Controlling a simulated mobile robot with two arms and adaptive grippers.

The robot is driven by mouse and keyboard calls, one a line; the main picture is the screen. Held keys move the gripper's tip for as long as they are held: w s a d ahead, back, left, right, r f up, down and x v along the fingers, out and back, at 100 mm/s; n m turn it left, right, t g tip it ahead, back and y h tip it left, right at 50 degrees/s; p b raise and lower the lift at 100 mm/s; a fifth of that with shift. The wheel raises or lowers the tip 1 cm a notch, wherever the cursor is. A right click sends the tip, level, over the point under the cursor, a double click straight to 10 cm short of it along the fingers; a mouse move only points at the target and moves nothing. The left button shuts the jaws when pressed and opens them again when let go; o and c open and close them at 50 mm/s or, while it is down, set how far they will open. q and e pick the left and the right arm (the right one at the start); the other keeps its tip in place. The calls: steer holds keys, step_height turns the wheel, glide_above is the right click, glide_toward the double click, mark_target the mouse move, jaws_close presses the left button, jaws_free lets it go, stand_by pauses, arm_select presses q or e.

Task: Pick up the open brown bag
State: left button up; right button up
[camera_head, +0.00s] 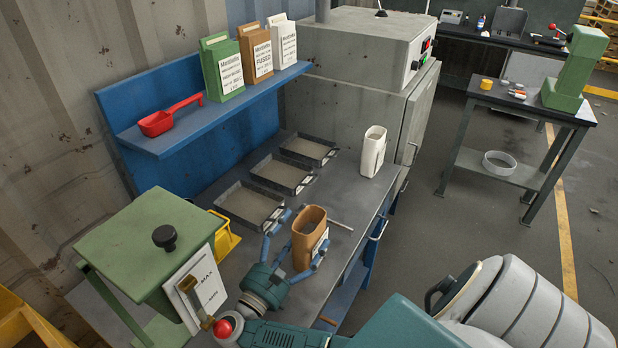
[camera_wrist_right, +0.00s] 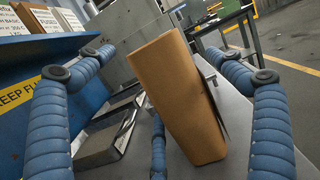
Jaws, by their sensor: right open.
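The open brown bag (camera_head: 306,240) stands upright on the grey workbench near its front edge, with its open top facing up. My right gripper (camera_head: 294,240) is open, with its blue fingers spread on both sides of the bag. In the right wrist view the bag (camera_wrist_right: 180,95) fills the middle, leaning in the picture, between the blue fingers of the gripper (camera_wrist_right: 170,75). Visible gaps separate the bag from the side fingers there. My left gripper is not in view.
Several shallow metal trays (camera_head: 249,205) lie behind the bag. A white open bag (camera_head: 373,152) stands farther back right. A green hopper (camera_head: 150,240) is at the left. A blue shelf (camera_head: 215,112) above holds closed bags and a red scoop (camera_head: 170,117). A thin rod (camera_head: 340,225) lies beside the bag.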

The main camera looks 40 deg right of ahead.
steer(key=c, duration=1.6)
steer(key=shift+r, duration=0.1)
steer(key=c, duration=0.3)
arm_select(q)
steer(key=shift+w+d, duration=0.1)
arm_select(e)
steer(key=shift+c, duration=0.2)
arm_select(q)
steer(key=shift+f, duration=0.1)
